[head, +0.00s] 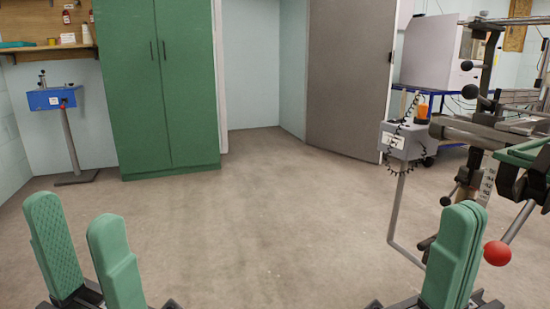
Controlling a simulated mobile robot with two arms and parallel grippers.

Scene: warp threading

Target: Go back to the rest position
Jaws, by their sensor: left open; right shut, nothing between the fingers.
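My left gripper (83,232) is at the lower left of the head view. Its two green padded fingers stand upright and apart, with bare floor showing between them and nothing held. My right gripper (455,255) is at the lower right. Its green fingers are pressed together with nothing between them. It stands in front of the lower part of a machine frame (491,190) at the right, close to a red ball knob (497,253) in the picture. I cannot tell the distance between them.
A green cabinet (158,80) stands at the back left, beside a blue box on a stand (52,98). A grey door (348,75) is at the back. A grey control box (402,140) with a coiled cord stands at the right. The middle floor (270,220) is clear.

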